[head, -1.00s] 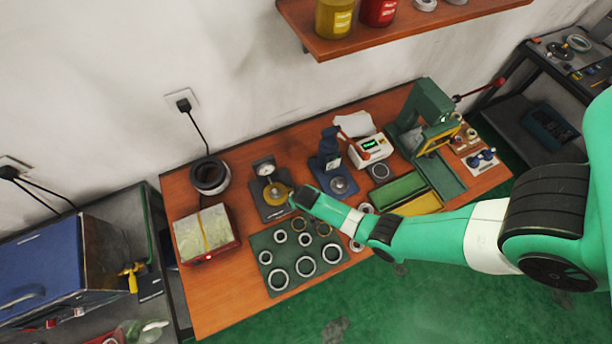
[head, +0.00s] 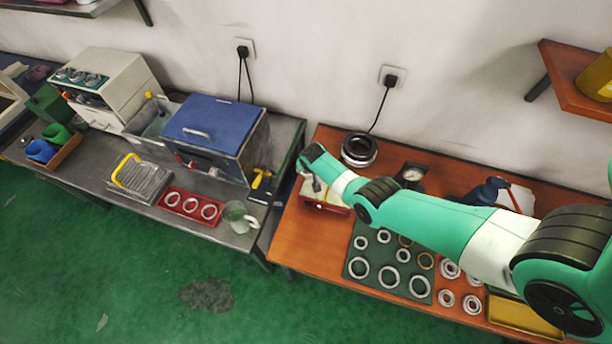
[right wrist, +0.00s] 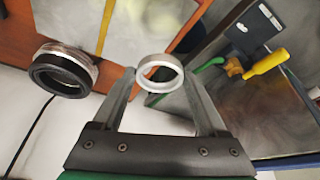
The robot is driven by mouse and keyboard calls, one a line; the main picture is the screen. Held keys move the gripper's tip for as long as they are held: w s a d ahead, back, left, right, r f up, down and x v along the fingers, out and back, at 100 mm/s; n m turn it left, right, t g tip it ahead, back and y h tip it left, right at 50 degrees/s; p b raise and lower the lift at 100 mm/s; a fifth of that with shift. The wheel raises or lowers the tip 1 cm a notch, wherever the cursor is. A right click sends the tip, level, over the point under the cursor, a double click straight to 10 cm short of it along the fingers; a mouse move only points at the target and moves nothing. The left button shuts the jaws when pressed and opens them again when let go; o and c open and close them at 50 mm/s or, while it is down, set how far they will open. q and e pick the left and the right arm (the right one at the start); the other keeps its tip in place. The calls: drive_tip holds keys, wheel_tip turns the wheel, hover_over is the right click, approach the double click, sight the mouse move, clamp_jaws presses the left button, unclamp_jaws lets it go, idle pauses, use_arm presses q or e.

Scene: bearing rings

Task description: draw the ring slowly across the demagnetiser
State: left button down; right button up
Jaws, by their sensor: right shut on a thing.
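My right gripper (right wrist: 159,78) is shut on a pale metal ring (right wrist: 160,86), held between its fingertips in the right wrist view. In the head view the right arm reaches left, over a red box with a pale flat top (head: 330,208), which appears to be the demagnetiser. The arm hides part of the box. In the wrist view its grey top with a yellow stripe (right wrist: 104,25) lies beyond the ring; I cannot tell whether they touch. The left gripper is not in view.
A black coil (head: 359,150) with a wall cable stands behind the box. A dark green mat (head: 384,270) with several rings lies to its right. A metal bench with a blue-lidded box (head: 214,125), a red tray (head: 178,212) and a glass jug (head: 240,217) stands left.

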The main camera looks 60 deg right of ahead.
sight(311, 175)
drive_tip(key=shift+s+d+f, duration=0.1)
drive_tip(key=shift+s+f, duration=0.05)
drive_tip(key=shift+f, duration=0.1)
wheel_tip(311, 175, down, 4)
drive_tip(key=b, duration=0.4)
drive_tip(key=shift+r, duration=0.25)
idle(0.5)
drive_tip(key=shift+s+r+p, duration=0.1)
drive_tip(key=shift+s+p, duration=0.15)
drive_tip(key=shift+p, duration=0.15)
drive_tip(key=shift+s+d+p, duration=0.15)
drive_tip(key=shift+s+p, duration=0.9)
drive_tip(key=shift+s, duration=0.15)
drive_tip(key=shift+s+d+p, duration=0.15)
drive_tip(key=shift+s+p, duration=0.6)
drive_tip(key=shift+s, duration=0.55)
